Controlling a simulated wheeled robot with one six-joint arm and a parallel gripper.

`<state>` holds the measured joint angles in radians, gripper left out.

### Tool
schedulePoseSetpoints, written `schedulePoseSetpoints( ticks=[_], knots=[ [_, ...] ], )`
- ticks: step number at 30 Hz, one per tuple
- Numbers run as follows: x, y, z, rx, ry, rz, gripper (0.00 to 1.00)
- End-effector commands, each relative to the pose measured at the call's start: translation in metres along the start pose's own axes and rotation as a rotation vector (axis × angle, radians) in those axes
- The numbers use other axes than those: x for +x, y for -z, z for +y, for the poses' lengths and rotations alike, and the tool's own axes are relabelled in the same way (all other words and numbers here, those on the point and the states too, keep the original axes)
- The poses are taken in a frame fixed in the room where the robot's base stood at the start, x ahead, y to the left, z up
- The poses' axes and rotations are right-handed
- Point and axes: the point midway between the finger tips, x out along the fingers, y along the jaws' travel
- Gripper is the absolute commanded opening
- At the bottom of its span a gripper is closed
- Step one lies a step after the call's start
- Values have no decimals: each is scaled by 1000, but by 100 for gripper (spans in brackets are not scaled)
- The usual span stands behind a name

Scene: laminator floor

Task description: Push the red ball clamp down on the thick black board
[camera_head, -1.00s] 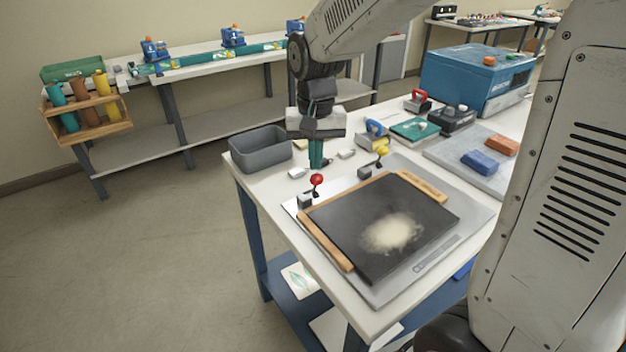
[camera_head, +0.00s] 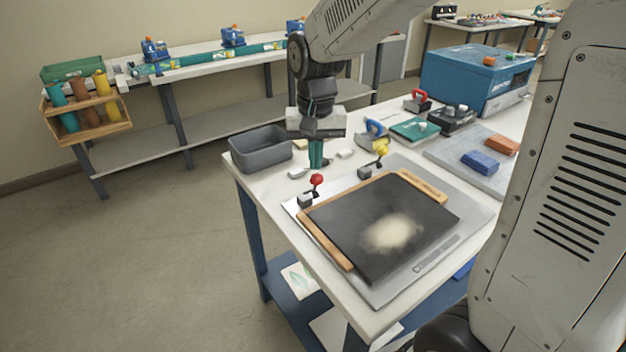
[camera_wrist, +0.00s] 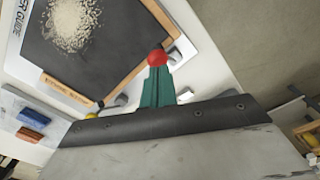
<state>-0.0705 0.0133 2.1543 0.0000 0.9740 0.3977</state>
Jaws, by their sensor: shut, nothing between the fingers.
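The thick black board (camera_head: 350,240) lies on a pale plate on the white table, with wooden strips along two edges and a pale powdery patch on it. The red ball clamp (camera_head: 317,180) stands at the board's far left corner, its ball raised above a small grey block. A yellow ball clamp (camera_head: 382,151) stands at the far edge. My gripper (camera_head: 316,163) is shut and empty, pointing down just behind the red ball in the head view. In the wrist view the red ball (camera_wrist: 157,57) shows at the tips of my green fingers (camera_wrist: 157,75); contact cannot be told.
A grey bin (camera_head: 262,150) stands left of my gripper. A blue-handled tool (camera_head: 375,134), a green pad (camera_head: 414,130) and a blue machine (camera_head: 476,80) stand farther back. Blue and orange blocks lie on a grey mat (camera_head: 450,155) at right.

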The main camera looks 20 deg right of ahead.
Motion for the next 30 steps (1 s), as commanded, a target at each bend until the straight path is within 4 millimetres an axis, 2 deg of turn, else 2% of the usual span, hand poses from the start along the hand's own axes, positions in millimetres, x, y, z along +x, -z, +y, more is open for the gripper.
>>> schedulePoseSetpoints(
  ticks=[11, 30],
  knots=[
    [1, 0, 0, 0, 0, 0, 0],
    [16, -2, 1, 0, 0, 0, 0]
  ],
)
